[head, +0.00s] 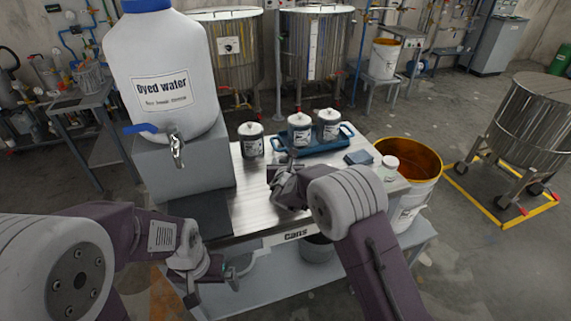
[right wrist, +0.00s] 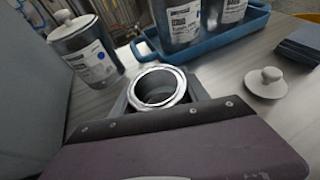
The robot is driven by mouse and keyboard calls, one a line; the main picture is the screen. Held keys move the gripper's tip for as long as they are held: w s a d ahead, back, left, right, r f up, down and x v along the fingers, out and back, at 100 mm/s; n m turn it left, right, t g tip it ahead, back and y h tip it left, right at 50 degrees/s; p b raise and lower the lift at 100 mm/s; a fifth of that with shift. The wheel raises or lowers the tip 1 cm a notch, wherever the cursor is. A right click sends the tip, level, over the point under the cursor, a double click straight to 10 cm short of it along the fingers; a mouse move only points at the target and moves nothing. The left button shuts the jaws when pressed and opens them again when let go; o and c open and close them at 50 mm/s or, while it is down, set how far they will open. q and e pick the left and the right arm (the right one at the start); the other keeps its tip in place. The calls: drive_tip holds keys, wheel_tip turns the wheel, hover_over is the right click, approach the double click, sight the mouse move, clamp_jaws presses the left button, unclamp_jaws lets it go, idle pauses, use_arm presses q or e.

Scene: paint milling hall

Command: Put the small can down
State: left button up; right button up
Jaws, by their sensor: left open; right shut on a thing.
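The small can (right wrist: 160,88) is a lidless metal can with a bright round rim and a dark inside, seen from above in the right wrist view. My right gripper (head: 284,176) is shut on it over the steel table (head: 232,222); in the head view the gripper and arm mostly hide the can. I cannot tell whether its bottom touches the table. A white knobbed lid (right wrist: 265,84) lies on the table to its right. My left gripper (head: 224,274) is open and empty, low in front of the table's edge.
A lidded can (head: 251,139) stands left of a blue tray (head: 318,148) holding two more. The dyed water jug (head: 160,60) stands on a grey block at left. A dark blue pad (head: 358,157) and small jar (head: 388,167) sit at right, near an orange-lined bucket (head: 410,158).

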drive_tip(key=o, duration=1.4)
drive_tip(key=shift+f, duration=0.1)
drive_tip(key=shift+c, duration=0.2)
drive_tip(key=shift+r, duration=0.2)
drive_tip(key=shift+s, duration=0.3)
drive_tip(key=v, duration=1.1)
drive_tip(key=shift+s+r, duration=0.2)
